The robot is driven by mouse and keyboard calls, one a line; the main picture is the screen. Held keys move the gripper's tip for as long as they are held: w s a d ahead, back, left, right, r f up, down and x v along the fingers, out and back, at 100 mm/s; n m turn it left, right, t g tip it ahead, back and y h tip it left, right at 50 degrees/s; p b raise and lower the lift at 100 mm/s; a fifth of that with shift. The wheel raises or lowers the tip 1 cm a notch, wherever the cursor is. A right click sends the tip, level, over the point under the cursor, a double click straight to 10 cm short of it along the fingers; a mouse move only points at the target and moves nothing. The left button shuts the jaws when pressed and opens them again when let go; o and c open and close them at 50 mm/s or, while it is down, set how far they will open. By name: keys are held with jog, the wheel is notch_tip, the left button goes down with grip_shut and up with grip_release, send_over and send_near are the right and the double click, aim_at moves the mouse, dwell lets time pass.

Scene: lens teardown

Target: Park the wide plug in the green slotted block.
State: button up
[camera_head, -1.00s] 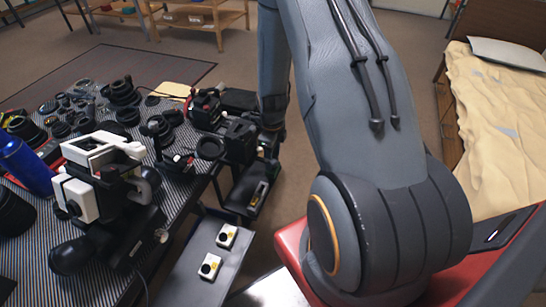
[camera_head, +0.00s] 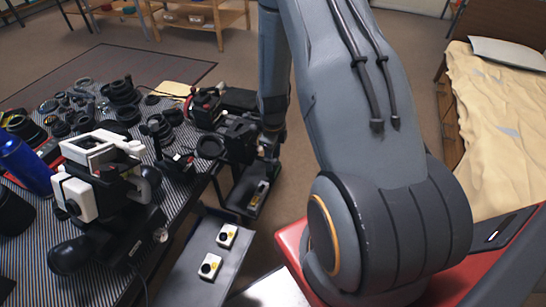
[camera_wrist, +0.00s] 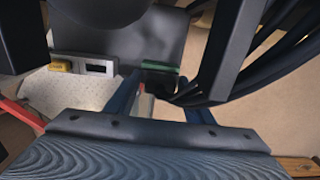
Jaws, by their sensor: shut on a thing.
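My gripper (camera_wrist: 163,96) shows in the wrist view with its two dark blue fingers apart. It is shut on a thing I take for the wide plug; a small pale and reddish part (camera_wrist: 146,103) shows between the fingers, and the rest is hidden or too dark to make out. A green edge (camera_wrist: 161,67), probably of the green slotted block, lies just beyond the fingertips, above a dark patch; its slots cannot be made out. Contact between plug and block cannot be told. In the head view my forearm hides most of the gripper, near the right table edge, and no green block shows.
In the head view, a striped table (camera_head: 20,250) is crowded with lens parts and a white-topped instrument (camera_head: 100,148). Two white blocks (camera_head: 227,236) sit on a low grey shelf (camera_head: 190,255).

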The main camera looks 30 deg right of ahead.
jog(key=shift+f+b, duration=0.3)
jog(key=shift+f, duration=0.25)
dwell(1.0)
jog(key=o, duration=1.3)
jog(key=shift+r, duration=0.1)
jog(key=shift+r+b, duration=0.4)
jog(key=shift+r, duration=3.45)
